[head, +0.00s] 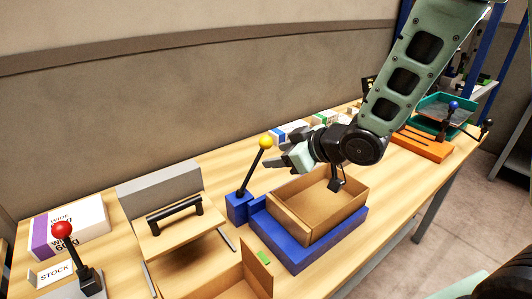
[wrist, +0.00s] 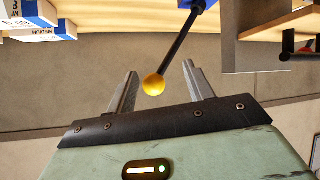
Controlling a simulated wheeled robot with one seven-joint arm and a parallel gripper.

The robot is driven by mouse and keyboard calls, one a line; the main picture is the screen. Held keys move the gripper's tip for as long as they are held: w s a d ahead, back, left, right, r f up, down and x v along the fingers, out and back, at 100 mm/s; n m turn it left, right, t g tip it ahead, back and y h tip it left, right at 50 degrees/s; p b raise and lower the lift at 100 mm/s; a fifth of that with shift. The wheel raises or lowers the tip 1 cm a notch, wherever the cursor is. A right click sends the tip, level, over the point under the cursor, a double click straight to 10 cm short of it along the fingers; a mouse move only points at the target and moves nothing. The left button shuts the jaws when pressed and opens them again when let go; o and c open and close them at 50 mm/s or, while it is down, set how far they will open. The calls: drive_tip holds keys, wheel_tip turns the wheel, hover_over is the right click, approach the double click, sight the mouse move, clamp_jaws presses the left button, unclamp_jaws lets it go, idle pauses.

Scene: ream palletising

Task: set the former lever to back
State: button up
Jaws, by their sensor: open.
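The former lever has a yellow ball knob (head: 265,141) on a dark rod. It rises from a small blue block (head: 240,207) beside the blue former (head: 305,258) and leans to the right in the head view. An open cardboard box (head: 340,207) sits in the former. My gripper (head: 281,162) is open, close to the right of the knob in the head view. In the wrist view the yellow knob (wrist: 154,85) appears between the two spread fingers (wrist: 162,78), with the rod running up to its blue base. Contact with the fingers cannot be told.
A red-knobbed lever (head: 62,231) stands by a STOCK sign (head: 56,274) at the left. A board with a black handle (head: 175,215) is left of the former. The wall is behind.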

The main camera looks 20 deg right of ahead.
sight(271, 143)
drive_tip(key=w+y, duration=0.1)
drive_tip(key=y, duration=0.1)
drive_tip(key=w+n+t+y, duration=0.1)
drive_tip(key=w+y, duration=0.1)
drive_tip(key=w+a+n+t+y+b, duration=0.1)
drive_tip(key=y, duration=0.2)
drive_tip(key=shift+w+r, duration=0.2)
drive_tip(key=shift+r, duration=0.05)
drive_tip(key=shift+w+a+f, duration=0.1)
drive_tip(key=shift+w+a, duration=0.35)
drive_tip(key=shift+a, duration=0.05)
clamp_jaws()
